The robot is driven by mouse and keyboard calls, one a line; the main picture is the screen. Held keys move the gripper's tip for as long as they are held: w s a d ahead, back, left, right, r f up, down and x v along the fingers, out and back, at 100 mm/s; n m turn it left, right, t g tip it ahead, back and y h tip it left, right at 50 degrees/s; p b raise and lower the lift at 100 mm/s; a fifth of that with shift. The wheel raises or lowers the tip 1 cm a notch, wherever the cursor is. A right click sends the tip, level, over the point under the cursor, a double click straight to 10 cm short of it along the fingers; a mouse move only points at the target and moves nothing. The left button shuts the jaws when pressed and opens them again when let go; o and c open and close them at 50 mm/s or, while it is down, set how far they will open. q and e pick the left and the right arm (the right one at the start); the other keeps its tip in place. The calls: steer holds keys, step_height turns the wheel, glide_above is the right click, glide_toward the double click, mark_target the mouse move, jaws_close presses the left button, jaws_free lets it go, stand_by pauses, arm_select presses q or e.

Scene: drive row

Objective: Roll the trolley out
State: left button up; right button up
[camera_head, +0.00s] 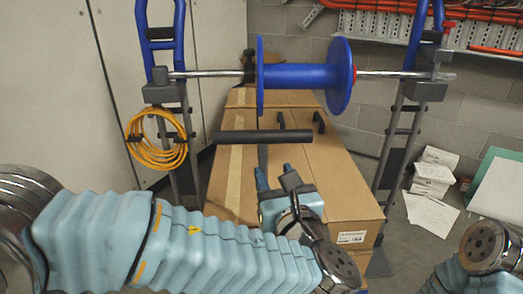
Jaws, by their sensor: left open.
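No trolley deck or wheels show clearly. A black horizontal bar (263,136), which looks like a push handle, crosses above brown cardboard boxes (345,190); what carries it is mostly hidden. My left gripper (277,178) is open and empty, below the bar in the picture, with its fingers pointing up towards it. A gap shows between fingertips and bar, and I see no contact. My left forearm covers the lower front of the boxes. My right arm shows only at the lower right corner; its gripper is out of view.
A blue reel (305,75) on a steel shaft spans two blue-and-grey stands over the boxes. A yellow cable coil (157,138) hangs on the left stand. White boxes (435,172) and papers (428,213) lie right. A block wall stands behind.

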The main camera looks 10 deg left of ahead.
mark_target(264, 154)
arm_select(q)
steer(key=x, duration=1.1)
steer(key=shift+w+a+f, duration=0.1)
steer(key=shift+f, duration=0.05)
jaws_close()
